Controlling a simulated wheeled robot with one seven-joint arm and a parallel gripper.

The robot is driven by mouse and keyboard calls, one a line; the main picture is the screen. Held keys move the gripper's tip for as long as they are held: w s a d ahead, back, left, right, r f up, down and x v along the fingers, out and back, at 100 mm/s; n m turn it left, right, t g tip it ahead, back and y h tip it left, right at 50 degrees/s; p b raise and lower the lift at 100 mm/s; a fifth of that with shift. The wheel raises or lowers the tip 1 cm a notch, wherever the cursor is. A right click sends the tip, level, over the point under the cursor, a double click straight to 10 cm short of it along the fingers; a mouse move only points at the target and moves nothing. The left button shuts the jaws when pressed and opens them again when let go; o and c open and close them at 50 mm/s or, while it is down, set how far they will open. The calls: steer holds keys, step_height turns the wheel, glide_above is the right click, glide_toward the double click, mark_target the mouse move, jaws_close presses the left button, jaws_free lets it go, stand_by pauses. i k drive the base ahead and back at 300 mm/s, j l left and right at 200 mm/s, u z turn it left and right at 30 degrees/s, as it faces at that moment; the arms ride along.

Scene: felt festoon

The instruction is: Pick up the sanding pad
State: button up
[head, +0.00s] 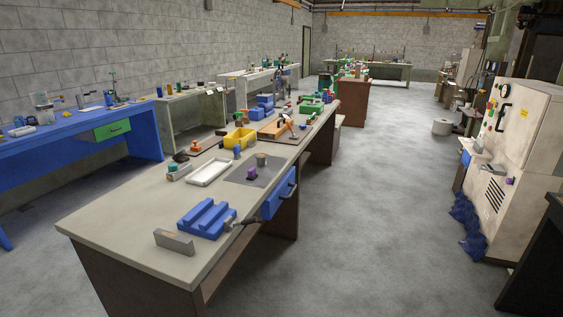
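I cannot tell for certain which item is the sanding pad. A grey oblong block (174,242) with a brownish patch lies at the near left end of the long workbench (125,215), and it may be the pad. My gripper is not in view.
On the bench, a dark-handled tool (243,222) lies by the blue block. Behind are a white tray (210,172), a dark mat (250,173) with a purple item (251,177), and a yellow bin (240,139). The floor (385,220) to the right is clear.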

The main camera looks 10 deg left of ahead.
mark_target(252, 175)
steer(key=i+l+u, duration=0.1)
steer(key=i+u, duration=0.25)
steer(key=i, duration=0.15)
steer(key=i+l+u, duration=0.2)
steer(key=i+u, duration=0.15)
steer(key=i, duration=0.15)
steer(key=i+l+u, duration=1)
steer(key=l+u, duration=0.15)
steer(key=i+l+u, duration=0.25)
steer(key=l, duration=0.2)
steer(key=l+u, duration=0.55)
steer(key=l, duration=0.25)
steer(key=i, duration=0.05)
